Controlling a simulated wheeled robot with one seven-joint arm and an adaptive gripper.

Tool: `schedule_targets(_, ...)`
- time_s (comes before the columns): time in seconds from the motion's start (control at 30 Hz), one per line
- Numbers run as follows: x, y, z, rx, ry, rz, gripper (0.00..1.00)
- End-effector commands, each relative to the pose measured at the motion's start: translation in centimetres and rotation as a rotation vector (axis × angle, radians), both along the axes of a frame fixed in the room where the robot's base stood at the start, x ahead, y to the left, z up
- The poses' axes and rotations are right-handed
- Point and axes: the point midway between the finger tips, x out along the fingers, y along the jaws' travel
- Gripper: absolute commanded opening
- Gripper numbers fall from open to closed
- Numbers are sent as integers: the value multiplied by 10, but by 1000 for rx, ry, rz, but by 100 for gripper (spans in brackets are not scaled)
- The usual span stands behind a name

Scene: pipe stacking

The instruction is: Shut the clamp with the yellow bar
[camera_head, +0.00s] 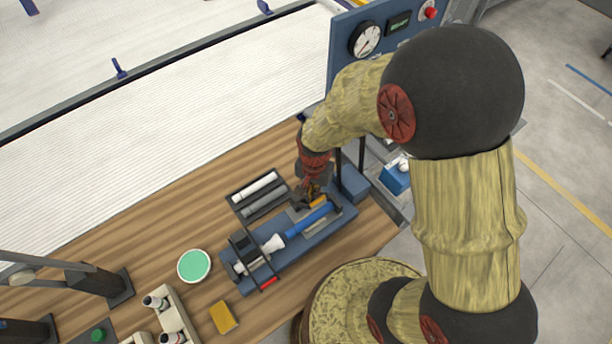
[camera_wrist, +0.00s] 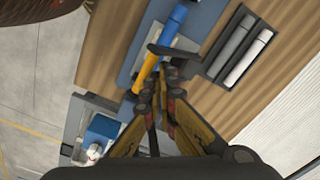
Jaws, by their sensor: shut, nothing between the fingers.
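The clamp's yellow bar (camera_head: 318,201) shows beside the blue pipe (camera_head: 310,219) on the blue fixture (camera_head: 325,222). In the wrist view the yellow bar (camera_wrist: 148,70) runs slantwise, with a dark bracket (camera_wrist: 172,51) across it near the blue pipe (camera_wrist: 174,22). My gripper (camera_head: 308,197) is low over the right part of the fixture. In the wrist view my gripper (camera_wrist: 160,88) has its fingers together and empty, close beside the yellow bar. I cannot tell if they touch. The gripper partly hides the clamp, and its open or shut state is unclear.
A second clamp with a red bar (camera_head: 269,284) is at the fixture's left end, by a white fitting (camera_head: 273,243). A rack with pale and grey pipes (camera_head: 255,186) stands behind. A gauge panel (camera_head: 366,38) rises beyond. A green disc (camera_head: 194,265) lies left.

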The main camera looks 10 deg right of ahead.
Motion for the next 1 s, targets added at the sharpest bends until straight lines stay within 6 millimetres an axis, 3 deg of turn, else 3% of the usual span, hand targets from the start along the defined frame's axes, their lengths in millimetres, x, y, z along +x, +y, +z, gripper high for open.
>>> schedule_targets(0.67, -20, -9, -12, 0, 1, 0, 0)
schedule_targets(1.0, -21, -9, -12, 0, 1, 0, 0)
